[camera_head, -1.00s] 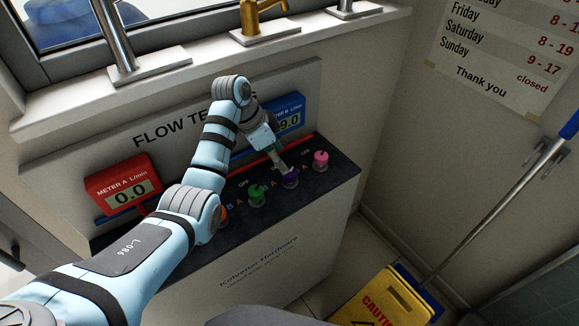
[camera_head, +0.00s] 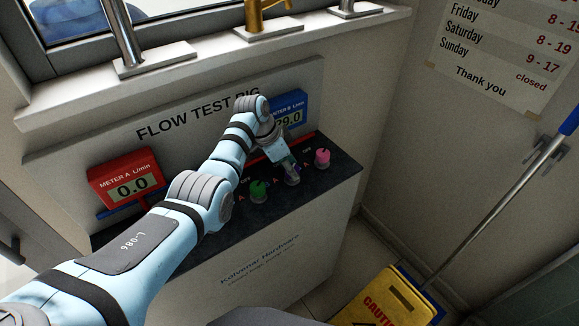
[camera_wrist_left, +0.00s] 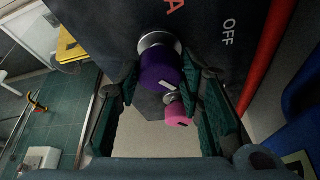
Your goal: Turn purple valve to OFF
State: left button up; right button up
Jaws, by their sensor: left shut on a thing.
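The purple valve (camera_wrist_left: 158,70) is a round knob on a metal stem. In the left wrist view it sits between the two fingers of my left gripper (camera_wrist_left: 160,105), which is shut on it. A white mark shows on its edge, and the OFF label (camera_wrist_left: 229,32) is on the panel to its upper right, with a red A above. In the head view my left gripper (camera_head: 290,170) reaches down over the valve from above and hides most of it. My right gripper is not in view.
A green valve (camera_head: 258,190) stands left of the gripper and a pink valve (camera_head: 323,157) close on its right. Behind are red meter A (camera_head: 128,178), reading 0.0, and blue meter B (camera_head: 290,109), partly covered.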

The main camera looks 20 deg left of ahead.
pick_arm(q)
jog(key=shift+d, duration=0.1)
jog(key=shift+s+n+p, duration=0.15)
jog(key=shift+n+p, duration=0.15)
jog(key=shift+p, duration=0.5)
jog(key=n+p, duration=0.1)
jog(key=p, duration=0.1)
jog(key=n+y+p, duration=0.1)
jog(key=n+p, duration=0.1)
jog(key=p, duration=0.1)
jog(key=shift+s+d+r+n+t+p, duration=0.1)
jog(key=shift+d+r+n+t+p, duration=0.1)
jog(key=shift+n+t+p, duration=0.15)
jog(key=shift+f+n+y+p, duration=0.1)
jog(key=shift+n+y+p, duration=0.2)
jog(key=shift+n+p, duration=0.15)
jog(key=shift+f+n+t, duration=0.1)
jog(key=shift+n+t, duration=0.15)
jog(key=shift+n, duration=0.15)
jog(key=shift+f+n+y+p, duration=0.1)
jog(key=shift+n+y+p, duration=0.35)
jog(key=shift+n, duration=0.45)
jog(key=shift+d+n+y, duration=0.1)
jog(key=shift+n+y, duration=0.75)
jog(key=shift+n, duration=1.15)
jog(key=shift+t, duration=0.3)
